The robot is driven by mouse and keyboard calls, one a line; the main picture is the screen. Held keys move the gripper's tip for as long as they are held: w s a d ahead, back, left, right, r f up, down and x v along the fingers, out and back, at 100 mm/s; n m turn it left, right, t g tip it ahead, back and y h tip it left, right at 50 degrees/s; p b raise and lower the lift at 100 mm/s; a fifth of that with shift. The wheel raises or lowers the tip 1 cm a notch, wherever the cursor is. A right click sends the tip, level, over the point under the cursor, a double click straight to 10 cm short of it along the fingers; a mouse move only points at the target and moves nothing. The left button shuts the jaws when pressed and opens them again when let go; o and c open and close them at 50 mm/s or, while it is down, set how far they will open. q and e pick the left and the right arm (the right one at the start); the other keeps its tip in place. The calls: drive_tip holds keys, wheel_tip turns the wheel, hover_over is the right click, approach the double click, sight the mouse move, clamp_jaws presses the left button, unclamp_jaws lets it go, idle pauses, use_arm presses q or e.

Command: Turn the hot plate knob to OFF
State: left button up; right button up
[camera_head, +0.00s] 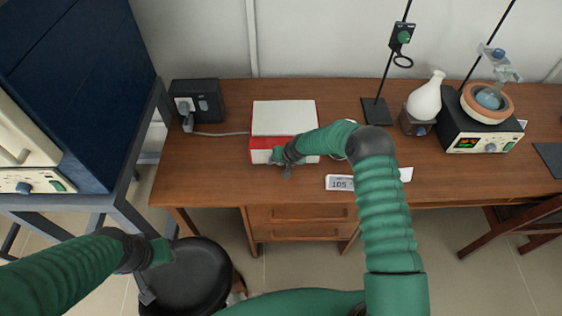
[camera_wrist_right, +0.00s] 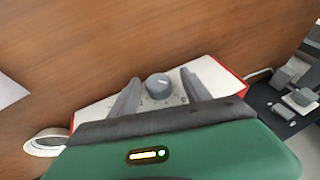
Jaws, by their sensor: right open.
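The hot plate (camera_head: 284,118), a red body with a white top, sits on the wooden desk toward its left part. Its grey round knob (camera_wrist_right: 158,85) shows in the right wrist view on a white front panel with small marks around it. My right gripper (camera_head: 287,165) is at the hot plate's front; in the right wrist view its two grey fingers (camera_wrist_right: 160,92) are open, one on each side of the knob, with gaps visible. In the head view the gripper hides the knob. My left gripper (camera_head: 155,272) is low at the left, over a black stool; its opening is unclear.
A black box (camera_head: 196,101) with a plug and cord stands left of the hot plate. A small display (camera_head: 340,183) lies at the desk's front edge. Another black device (camera_head: 482,135) with a bowl, a white flask (camera_head: 426,98) and a stand are at the right. A blue furnace (camera_head: 85,80) is left.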

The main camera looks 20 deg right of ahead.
drive_tip(key=shift+c, duration=1.1)
drive_tip(key=shift+d, duration=0.35)
drive_tip(key=c, duration=0.7)
clamp_jaws()
use_arm(q)
drive_tip(key=shift+d, duration=0.15)
use_arm(e)
drive_tip(key=shift+a, duration=0.1)
use_arm(q)
drive_tip(key=shift+f, duration=0.1)
use_arm(e)
drive_tip(key=shift+a, duration=0.1)
